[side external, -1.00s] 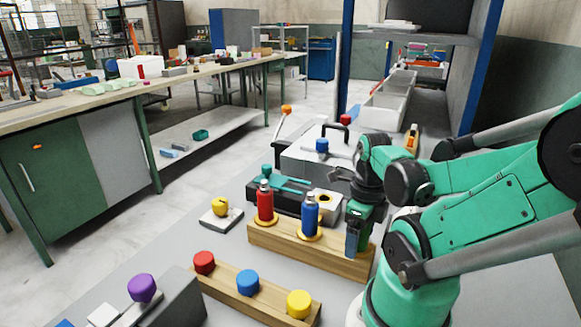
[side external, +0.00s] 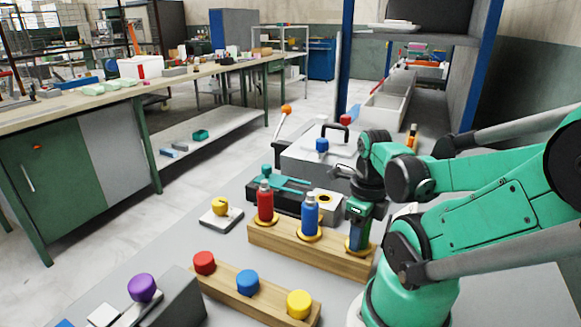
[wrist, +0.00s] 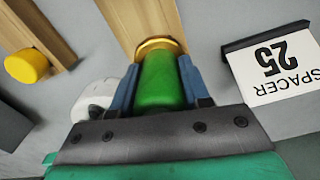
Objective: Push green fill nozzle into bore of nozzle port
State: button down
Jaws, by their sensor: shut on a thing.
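The green fill nozzle (wrist: 161,82) stands between the blue fingers of my gripper (wrist: 158,70) in the wrist view, with a gold ring at its far end. In the side external view my gripper (side external: 359,236) is over the right end of a wooden rack (side external: 292,245), shut on the nozzle, which the fingers mostly hide there. A gold ring shows just below the fingers, at the rack top. The likely nozzle port is a pale block (side external: 322,205) with a gold-ringed dark bore, behind the rack and left of my gripper; I cannot confirm it.
A red bottle (side external: 265,202) and a blue bottle (side external: 309,215) stand in the rack, close left of my gripper. A front wooden strip (side external: 272,307) carries red, blue and yellow knobs. A grey case (side external: 308,160) lies behind. A "SPACER 25" card (wrist: 274,68) is at right in the wrist view.

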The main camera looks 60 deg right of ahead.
notch_tip(320, 180, up, 18)
jog(key=w+d+f, duration=0.7)
jog(key=w+d, duration=0.4)
jog(key=d, duration=0.1)
jog(key=shift+d+f, duration=0.25)
jog(key=shift+f, duration=0.1)
jog(key=shift+f, duration=2.75)
jog(key=shift+f, duration=2.55)
jog(key=shift+c, duration=1.7)
grip_release()
